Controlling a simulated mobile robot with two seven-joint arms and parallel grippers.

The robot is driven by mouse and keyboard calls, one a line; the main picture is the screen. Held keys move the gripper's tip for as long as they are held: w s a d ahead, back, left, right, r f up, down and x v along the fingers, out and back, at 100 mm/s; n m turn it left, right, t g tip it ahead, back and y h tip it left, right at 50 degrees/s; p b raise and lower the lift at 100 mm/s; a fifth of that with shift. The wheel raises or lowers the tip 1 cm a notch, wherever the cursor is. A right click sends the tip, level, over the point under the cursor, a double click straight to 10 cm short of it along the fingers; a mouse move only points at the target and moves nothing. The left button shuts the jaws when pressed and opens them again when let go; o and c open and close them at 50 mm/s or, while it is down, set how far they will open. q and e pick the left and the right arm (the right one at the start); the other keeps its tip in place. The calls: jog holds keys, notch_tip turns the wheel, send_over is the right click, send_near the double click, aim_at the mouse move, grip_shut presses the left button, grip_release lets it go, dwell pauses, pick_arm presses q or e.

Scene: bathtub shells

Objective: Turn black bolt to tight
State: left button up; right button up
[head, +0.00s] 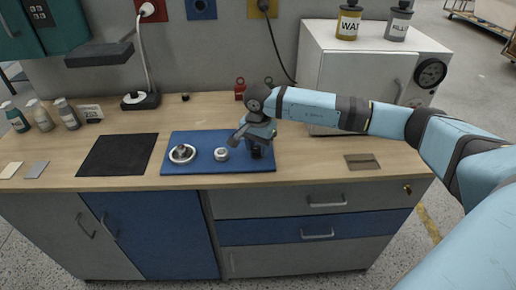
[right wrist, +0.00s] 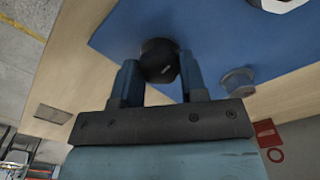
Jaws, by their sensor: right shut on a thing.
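The black bolt (head: 256,149) stands at the right part of a blue mat (head: 200,168) on the wooden counter. In the right wrist view the bolt's black faceted head (right wrist: 160,61) sits between the two fingers of my right gripper (right wrist: 158,80). The gripper is shut on it. In the head view my right gripper (head: 254,142) comes down over the bolt from above and partly hides it. I cannot see whether the bolt is tight. My left gripper is not in view.
On the mat are a silver round part (head: 182,153) and a silver nut (head: 221,154). A black square plate (head: 118,155) lies left of the mat. A white oven-like box (head: 365,65) stands at the back right. Bottles (head: 40,115) stand at the left.

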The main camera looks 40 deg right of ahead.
jog(key=m+b, duration=0.1)
jog(key=m, duration=0.4)
jog(key=shift+m, duration=0.3)
jog(key=m+b, duration=0.1)
jog(key=m, duration=0.8)
jog(key=shift+m, duration=0.4)
jog(key=m, duration=0.4)
jog(key=shift+r, duration=0.1)
jog(key=shift+m, duration=0.3)
jog(key=o, duration=0.9)
jog(key=shift+c, duration=0.2)
jog(key=shift+o, duration=0.3)
